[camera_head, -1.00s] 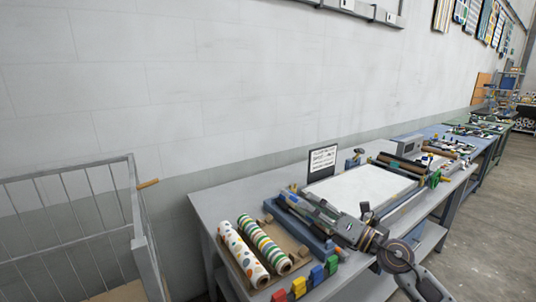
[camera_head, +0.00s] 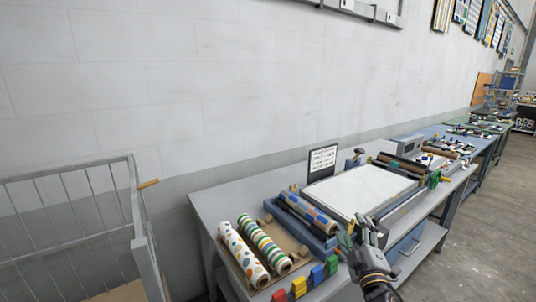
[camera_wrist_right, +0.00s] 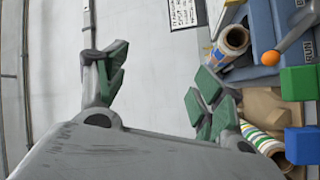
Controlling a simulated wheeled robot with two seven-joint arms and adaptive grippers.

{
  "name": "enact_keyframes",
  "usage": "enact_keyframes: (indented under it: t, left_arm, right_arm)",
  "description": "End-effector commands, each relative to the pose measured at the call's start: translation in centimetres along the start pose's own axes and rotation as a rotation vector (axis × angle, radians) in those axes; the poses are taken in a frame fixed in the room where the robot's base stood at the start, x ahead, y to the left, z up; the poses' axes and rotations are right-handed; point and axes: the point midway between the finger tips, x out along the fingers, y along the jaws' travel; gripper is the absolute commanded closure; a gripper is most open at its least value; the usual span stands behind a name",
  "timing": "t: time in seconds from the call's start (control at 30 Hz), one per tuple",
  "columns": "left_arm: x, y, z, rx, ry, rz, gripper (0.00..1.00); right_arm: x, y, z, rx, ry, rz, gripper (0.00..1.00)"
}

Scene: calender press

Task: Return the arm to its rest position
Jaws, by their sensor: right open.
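My right gripper (camera_head: 349,236) is at the front edge of the workbench in the head view, just right of the blue tray (camera_head: 325,247). In the right wrist view its green-padded fingers (camera_wrist_right: 155,85) stand wide apart with nothing between them. The blue tray holds a patterned roll (camera_head: 308,212); a roll end (camera_wrist_right: 236,37) also shows in the wrist view. My left gripper is in neither view.
Two patterned rolls, one dotted (camera_head: 242,254) and one striped (camera_head: 264,247), lie on a brown board at the bench's left. Coloured blocks (camera_head: 299,286) line the front edge. A white panel (camera_head: 360,190) lies mid-bench. A wire cage (camera_head: 75,220) stands left. The floor at right is clear.

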Motion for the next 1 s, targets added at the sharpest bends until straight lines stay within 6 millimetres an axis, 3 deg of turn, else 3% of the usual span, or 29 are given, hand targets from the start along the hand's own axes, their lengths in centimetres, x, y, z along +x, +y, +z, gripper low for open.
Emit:
enact_keyframes:
  t: [0.27, 0.5, 0.77, 1.0]
  left_arm:
    - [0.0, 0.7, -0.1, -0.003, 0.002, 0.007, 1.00]
    - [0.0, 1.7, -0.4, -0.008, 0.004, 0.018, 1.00]
    - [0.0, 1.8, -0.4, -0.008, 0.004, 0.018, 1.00]
    - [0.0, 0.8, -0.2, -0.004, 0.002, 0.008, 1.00]
  right_arm:
    - [-4.1, -4.6, 5.4, 0.225, -0.284, -0.148, 0.32]
    - [-9.3, -9.3, 8.8, 0.394, -0.529, -0.304, 0.32]
    - [-16.6, -14.4, 10.7, 0.549, -0.785, -0.503, 0.32]
    - [-23.0, -17.5, 10.6, 0.651, -0.972, -0.675, 0.32]
